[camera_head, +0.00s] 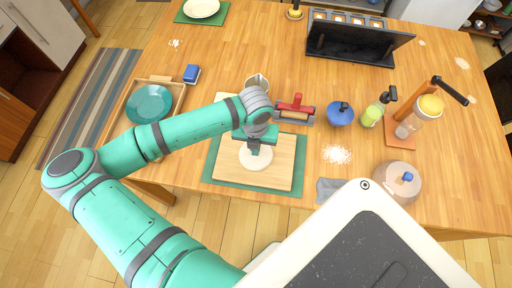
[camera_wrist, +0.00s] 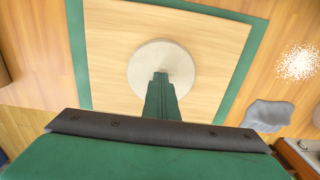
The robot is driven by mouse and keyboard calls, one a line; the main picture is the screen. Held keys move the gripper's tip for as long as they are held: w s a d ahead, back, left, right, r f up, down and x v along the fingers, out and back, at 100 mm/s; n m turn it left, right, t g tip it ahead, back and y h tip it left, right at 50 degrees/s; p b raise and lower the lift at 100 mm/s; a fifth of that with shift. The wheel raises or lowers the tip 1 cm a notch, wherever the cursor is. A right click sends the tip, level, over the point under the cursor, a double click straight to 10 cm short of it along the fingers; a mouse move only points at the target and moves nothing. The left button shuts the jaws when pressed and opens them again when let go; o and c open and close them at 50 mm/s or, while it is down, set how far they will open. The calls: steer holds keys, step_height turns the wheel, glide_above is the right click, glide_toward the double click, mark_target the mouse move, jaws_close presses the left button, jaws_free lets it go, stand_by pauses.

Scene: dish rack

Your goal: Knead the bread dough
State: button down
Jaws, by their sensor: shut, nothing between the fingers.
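The dough (camera_head: 256,160) is a pale, flattened round disc on a light wooden board (camera_head: 280,174). The board lies on a green mat (camera_head: 226,184) on the table. The dough also shows in the wrist view (camera_wrist: 148,65), near the middle of the board (camera_wrist: 210,40). My gripper (camera_head: 258,150) points down over the dough, and its fingers are shut together with nothing between them. In the wrist view the fingertips (camera_wrist: 160,78) overlap the dough and hide part of it. I cannot tell whether they touch it.
A grey cloth (camera_head: 329,189) and spilled white powder (camera_head: 337,154) lie to the right. A tray with a teal plate (camera_head: 149,104) is at the left.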

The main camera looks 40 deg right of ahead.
steer(key=shift+r, duration=0.3)
steer(key=shift+s+a, duration=0.3)
steer(key=shift+s, duration=0.25)
stand_by(0.9)
steer(key=shift+d, duration=0.1)
stand_by(0.3)
steer(key=shift+w+d, duration=0.2)
steer(key=shift+d, duration=0.3)
